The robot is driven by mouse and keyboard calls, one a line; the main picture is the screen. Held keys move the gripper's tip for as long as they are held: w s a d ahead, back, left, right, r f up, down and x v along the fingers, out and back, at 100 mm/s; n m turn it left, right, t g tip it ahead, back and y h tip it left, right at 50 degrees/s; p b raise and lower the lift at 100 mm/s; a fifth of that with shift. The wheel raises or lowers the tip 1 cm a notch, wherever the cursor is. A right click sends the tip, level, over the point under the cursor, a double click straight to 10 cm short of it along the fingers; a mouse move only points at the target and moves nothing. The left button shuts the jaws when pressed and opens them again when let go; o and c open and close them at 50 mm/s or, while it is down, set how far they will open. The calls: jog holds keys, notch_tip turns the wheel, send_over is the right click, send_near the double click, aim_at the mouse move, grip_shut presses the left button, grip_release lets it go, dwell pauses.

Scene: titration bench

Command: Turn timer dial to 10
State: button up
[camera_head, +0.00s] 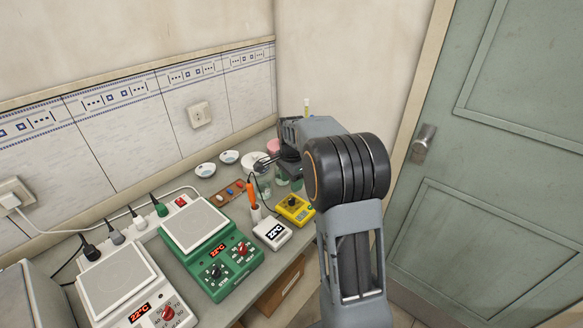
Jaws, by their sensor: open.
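A small yellow device (299,216) with a dark round dial (291,202) sits near the front edge of the bench, left of my arm. It looks like the timer, but its markings are too small to read. My gripper (262,165) is open at the back of the bench, above and behind the yellow device and apart from it. It is small in view and partly hidden by my own wrist and arm. I see nothing held in it.
A green hotplate (228,272) and a white hotplate (140,300) stand at the left. A white meter (273,234) and an orange-handled probe (251,194) are beside the yellow device. Glassware (281,178) and small dishes (205,169) stand behind. A green door (490,150) is at right.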

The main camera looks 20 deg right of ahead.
notch_tip(320, 180, up, 6)
dwell(0.4)
dwell(0.4)
